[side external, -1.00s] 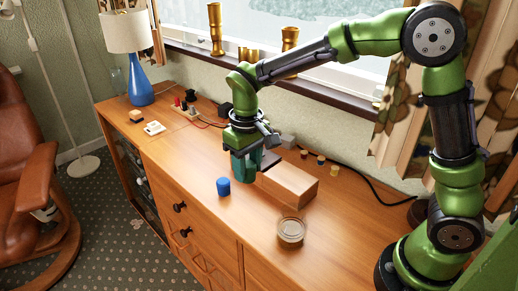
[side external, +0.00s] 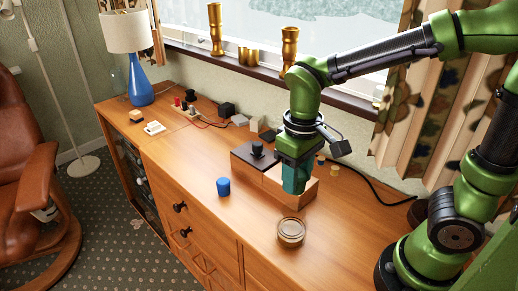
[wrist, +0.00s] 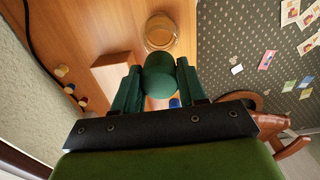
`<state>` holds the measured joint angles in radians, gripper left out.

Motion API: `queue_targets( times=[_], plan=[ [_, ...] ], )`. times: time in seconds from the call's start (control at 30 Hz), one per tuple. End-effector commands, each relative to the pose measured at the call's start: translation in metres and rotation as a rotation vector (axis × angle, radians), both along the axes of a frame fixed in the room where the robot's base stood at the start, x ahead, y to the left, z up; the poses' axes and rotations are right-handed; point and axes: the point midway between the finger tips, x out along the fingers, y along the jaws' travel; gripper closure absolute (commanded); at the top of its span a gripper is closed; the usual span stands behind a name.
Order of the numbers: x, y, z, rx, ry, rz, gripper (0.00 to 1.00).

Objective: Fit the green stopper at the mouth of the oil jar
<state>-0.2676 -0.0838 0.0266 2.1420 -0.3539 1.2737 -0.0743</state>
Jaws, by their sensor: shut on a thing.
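My gripper (side external: 296,178) is above the wooden block on the sideboard, behind the oil jar as the side view shows it. In the wrist view my gripper (wrist: 158,75) has its two green fingers shut on the round green stopper (wrist: 160,84). In the side view the stopper cannot be told apart from the fingers. The oil jar (side external: 291,234), a low round glass jar, stands upright at the sideboard's front. It also shows in the wrist view (wrist: 160,32), beyond the fingertips. The stopper is held apart from the jar.
The wooden block (side external: 297,198) lies under my gripper, beside a dark box with a black knob (side external: 256,150). A blue cylinder (side external: 223,187) stands left of the jar. Small pegs (side external: 334,171) stand behind. The sideboard around the jar is clear.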

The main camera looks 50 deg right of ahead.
Motion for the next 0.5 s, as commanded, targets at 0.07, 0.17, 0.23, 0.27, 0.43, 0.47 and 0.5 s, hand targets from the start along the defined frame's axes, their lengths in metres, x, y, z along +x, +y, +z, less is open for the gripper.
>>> queue_targets(
  times=[0.07, 0.17, 0.23, 0.27, 0.43, 0.47, 0.5],
  plan=[
    [0.0, 0.0, -0.005, -0.001, 0.003, 0.0, 0.88],
    [0.0, 0.0, -0.013, -0.001, 0.005, -0.001, 0.88],
    [0.0, 0.0, -0.02, -0.001, 0.005, -0.001, 0.88],
    [0.0, 0.0, -0.023, -0.001, 0.004, 0.0, 0.88],
    [0.0, 0.0, -0.039, -0.001, 0.004, -0.001, 0.88],
    [0.0, 0.0, -0.041, -0.001, 0.004, -0.001, 0.88],
    [0.0, 0.0, -0.044, 0.0, 0.003, 0.0, 0.88]
  ],
)
